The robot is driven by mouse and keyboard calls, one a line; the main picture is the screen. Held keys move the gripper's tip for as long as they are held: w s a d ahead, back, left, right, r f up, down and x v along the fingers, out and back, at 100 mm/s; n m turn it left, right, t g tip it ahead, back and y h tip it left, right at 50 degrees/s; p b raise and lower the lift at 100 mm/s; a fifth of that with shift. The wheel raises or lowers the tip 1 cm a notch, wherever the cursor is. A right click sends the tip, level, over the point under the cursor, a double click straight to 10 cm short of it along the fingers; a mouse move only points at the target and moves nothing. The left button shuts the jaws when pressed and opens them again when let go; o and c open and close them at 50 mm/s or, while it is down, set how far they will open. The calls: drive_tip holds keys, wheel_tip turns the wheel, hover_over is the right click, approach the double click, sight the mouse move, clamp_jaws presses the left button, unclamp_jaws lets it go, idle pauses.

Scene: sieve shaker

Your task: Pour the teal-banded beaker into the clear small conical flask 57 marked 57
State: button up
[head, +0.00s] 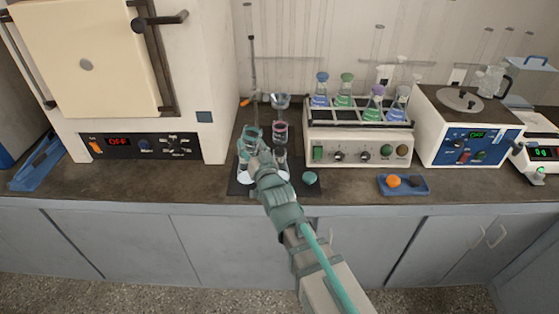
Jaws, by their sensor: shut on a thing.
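My gripper (257,148) is over the dark mat on the bench, shut on the teal-banded beaker (252,132). The beaker looks roughly upright; its contents are too small to make out. Small clear glassware (280,156) stands just right of my gripper, partly behind it. I cannot read a 57 on any vessel, so I cannot tell which one is the conical flask. My gripper and wrist hide part of the mat and what stands there.
A beaker with a pinkish band (280,131) stands behind right, below a funnel (280,101) on a stand. A teal round item (310,178) lies at the mat's right. The shaker (358,145) with several colored flasks is farther right. A furnace (120,80) stands left.

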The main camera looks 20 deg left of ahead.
drive_tip(key=shift+w+d+m, duration=0.15)
drive_tip(key=shift+m, duration=0.15)
drive_tip(key=shift+d+r+p, duration=0.15)
drive_tip(key=shift+r+p, duration=0.25)
drive_tip(key=shift+p, duration=0.25)
drive_tip(key=shift+w+d+r+m+p, duration=0.15)
drive_tip(key=shift+w+d+m+p, duration=0.15)
drive_tip(key=shift+m+p, duration=0.65)
drive_tip(key=shift+w+d+f+m+t+p, duration=0.3)
drive_tip(key=shift+d+f+m+p, duration=0.25)
drive_tip(key=shift+m, duration=0.3)
drive_tip(key=shift+r+m+p, duration=0.35)
drive_tip(key=shift+m+p, duration=0.4)
drive_tip(key=shift+m, duration=0.15)
drive_tip(key=shift+f+m+t+p, duration=0.2)
drive_tip(key=shift+f+m+p, duration=0.2)
drive_tip(key=shift+m+p, duration=0.45)
drive_tip(key=shift+f+m+t+p, duration=0.2)
drive_tip(key=shift+f+m+p, duration=0.3)
drive_tip(key=shift+m, duration=0.55)
drive_tip(key=shift+d+r+m+h+p, duration=0.1)
drive_tip(key=shift+r+m+h+p, duration=0.35)
drive_tip(key=shift+m+p, duration=0.75)
drive_tip(key=shift+w+d+f+m+b, duration=0.2)
drive_tip(key=shift+m+b, duration=0.1)
drive_tip(key=shift+b, duration=0.7)
